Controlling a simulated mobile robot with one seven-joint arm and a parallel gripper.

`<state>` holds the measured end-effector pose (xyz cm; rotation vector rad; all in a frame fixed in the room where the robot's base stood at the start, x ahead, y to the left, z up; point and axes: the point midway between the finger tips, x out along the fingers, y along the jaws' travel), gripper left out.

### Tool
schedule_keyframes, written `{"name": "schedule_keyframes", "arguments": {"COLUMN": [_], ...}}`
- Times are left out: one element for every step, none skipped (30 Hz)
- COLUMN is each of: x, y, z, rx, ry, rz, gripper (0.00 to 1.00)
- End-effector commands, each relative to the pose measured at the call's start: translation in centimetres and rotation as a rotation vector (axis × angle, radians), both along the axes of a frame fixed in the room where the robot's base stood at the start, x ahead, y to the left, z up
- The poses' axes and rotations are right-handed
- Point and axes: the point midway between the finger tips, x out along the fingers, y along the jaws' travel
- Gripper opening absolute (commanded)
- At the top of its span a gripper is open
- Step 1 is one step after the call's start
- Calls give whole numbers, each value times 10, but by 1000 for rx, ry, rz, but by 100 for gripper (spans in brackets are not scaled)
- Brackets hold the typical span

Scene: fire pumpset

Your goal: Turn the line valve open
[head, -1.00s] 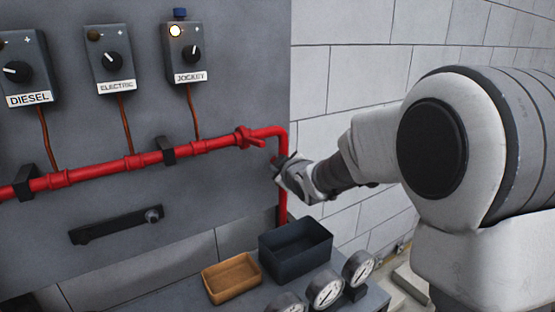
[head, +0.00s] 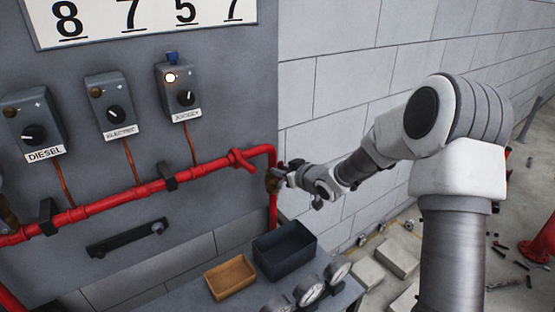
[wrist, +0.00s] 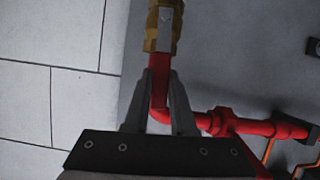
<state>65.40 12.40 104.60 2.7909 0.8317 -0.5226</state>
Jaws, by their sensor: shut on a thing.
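The red pipe (head: 135,191) runs across the panel and bends down at the right. A dark bin (head: 285,262), a tan tray (head: 231,278) and gauges (head: 308,289) sit below. The DIESEL, ELECTRIC and JOCKEY control boxes hang above. A block wall is at the right.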

Motion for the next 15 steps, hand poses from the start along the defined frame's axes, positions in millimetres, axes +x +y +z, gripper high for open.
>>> {"name": "schedule_keyframes", "arguments": {"x": [2,2,2,3,3,4,4,4,4,4,4,5,5,5,5], "y": [-2,-2,-3,-3,-4,-5,-5,-5,-5,-5,-5,-5,-5,-5,-5], "z": [5,5,4,4,4,4,3,3,2,2,2,2,2,2,1], "rx": [17,24,34,40,45,52,56,60,65,67,70,72,73,74,75], "ry": [9,14,20,25,28,32,35,38,41,43,43,45,46,46,47], "rz": [-2,-1,-1,-1,-1,-1,-1,-1,0,0,0,0,-1,0,-1], "gripper": [0,0,0,0,0,0,0,0,0,0,0,0,0,0,0]}}
